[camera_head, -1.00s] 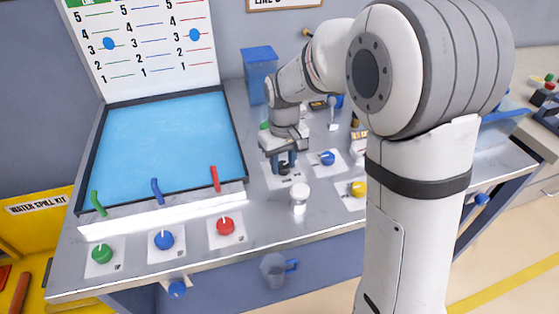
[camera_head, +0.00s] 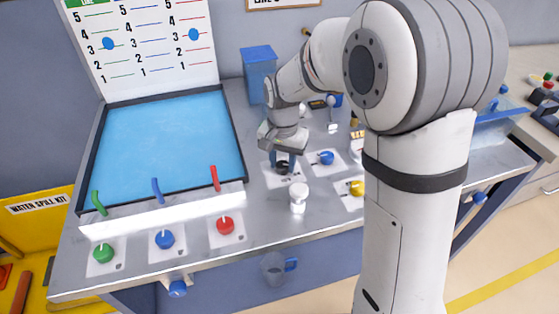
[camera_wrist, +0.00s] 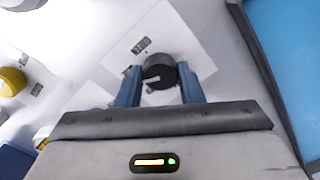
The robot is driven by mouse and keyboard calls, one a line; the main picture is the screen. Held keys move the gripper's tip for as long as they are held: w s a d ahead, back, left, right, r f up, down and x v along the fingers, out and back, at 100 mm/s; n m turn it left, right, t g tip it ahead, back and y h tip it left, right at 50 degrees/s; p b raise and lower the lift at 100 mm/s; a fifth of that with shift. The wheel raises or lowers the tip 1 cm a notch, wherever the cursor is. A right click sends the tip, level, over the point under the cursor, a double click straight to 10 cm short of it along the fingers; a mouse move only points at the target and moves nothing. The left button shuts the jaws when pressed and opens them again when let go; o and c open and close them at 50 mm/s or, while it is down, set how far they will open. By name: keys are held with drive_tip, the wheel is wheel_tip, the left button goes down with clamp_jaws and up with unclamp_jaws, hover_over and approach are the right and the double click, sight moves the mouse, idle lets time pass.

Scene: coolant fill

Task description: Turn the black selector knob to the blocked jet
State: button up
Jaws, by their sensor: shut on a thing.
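The black selector knob (camera_head: 282,168) sits on a white plate right of the blue tank. My gripper (camera_head: 284,160) reaches down over it. In the wrist view the knob (camera_wrist: 158,72) lies between my two blue fingers, which are shut on its sides; a light pointer mark shows on its top. Green (camera_head: 98,203), blue (camera_head: 157,190) and red (camera_head: 215,178) jets stand along the tank's front edge. I cannot tell which jet is blocked, nor which one the pointer faces.
Green (camera_head: 103,253), blue (camera_head: 165,239) and red (camera_head: 225,225) knobs line the bench front. A blue box (camera_head: 258,72) stands behind.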

sight(283, 165)
drive_tip(key=shift+s+f+m, duration=0.15)
drive_tip(key=shift+s+m, duration=0.1)
drive_tip(key=shift+m, duration=0.25)
drive_tip(key=o, duration=1)
drive_tip(key=shift+w, duration=0.1)
drive_tip(key=shift+r, duration=0.2)
drive_tip(key=shift+r, duration=0.3)
wheel_tip(283, 165, up, 7)
drive_tip(key=shift+r, duration=0.1)
